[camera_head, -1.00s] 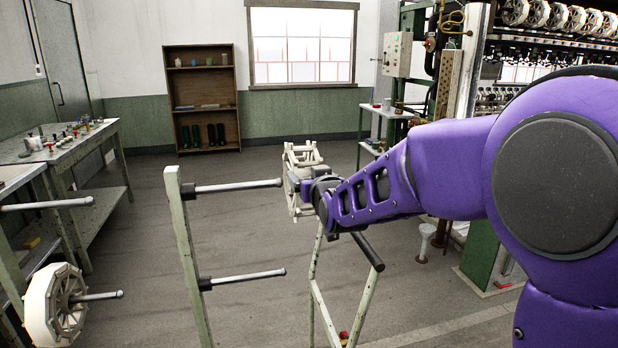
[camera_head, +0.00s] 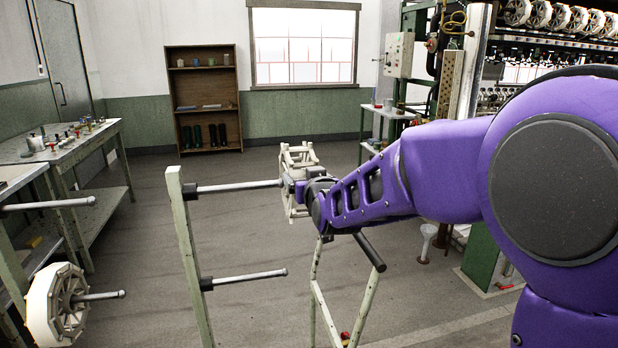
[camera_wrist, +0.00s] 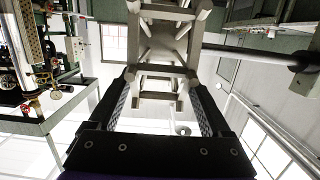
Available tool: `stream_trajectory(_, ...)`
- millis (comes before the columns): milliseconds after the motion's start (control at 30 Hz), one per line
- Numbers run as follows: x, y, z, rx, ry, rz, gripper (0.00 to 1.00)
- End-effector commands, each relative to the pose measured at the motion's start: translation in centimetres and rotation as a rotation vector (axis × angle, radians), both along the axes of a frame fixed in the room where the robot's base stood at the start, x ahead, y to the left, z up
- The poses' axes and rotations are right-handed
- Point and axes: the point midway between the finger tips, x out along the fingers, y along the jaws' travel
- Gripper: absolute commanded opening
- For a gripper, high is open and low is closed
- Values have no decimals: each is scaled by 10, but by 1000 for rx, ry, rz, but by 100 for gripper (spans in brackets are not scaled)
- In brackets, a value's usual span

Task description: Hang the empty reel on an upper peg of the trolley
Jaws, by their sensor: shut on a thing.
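The empty reel (camera_head: 297,158) is a pale wooden frame with spokes, held upright in the air. My gripper (camera_wrist: 165,85) is shut on its lower part; the reel (camera_wrist: 163,45) fills the space between the fingers in the wrist view. The trolley's green post (camera_head: 185,245) carries an upper peg (camera_head: 235,187) and a lower peg (camera_head: 247,276), both bare along their visible length. The upper peg's free end meets the reel's left side in the head view. In the wrist view the peg (camera_wrist: 245,54) runs in from the right to the reel; whether its tip is inside the reel is hidden.
At left, another peg (camera_head: 50,205) is bare, and a full white reel (camera_head: 55,305) hangs on a lower one. A workbench (camera_head: 75,140) stands behind. The trolley's handle frame (camera_head: 318,280) is below my gripper. Open floor lies beyond.

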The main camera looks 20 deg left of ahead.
Motion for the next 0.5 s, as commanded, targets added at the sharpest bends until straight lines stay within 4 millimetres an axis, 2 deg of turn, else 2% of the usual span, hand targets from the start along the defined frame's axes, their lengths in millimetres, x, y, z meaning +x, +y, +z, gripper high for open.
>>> stream_trajectory(500,-11,18,2,2,-2,1,16)
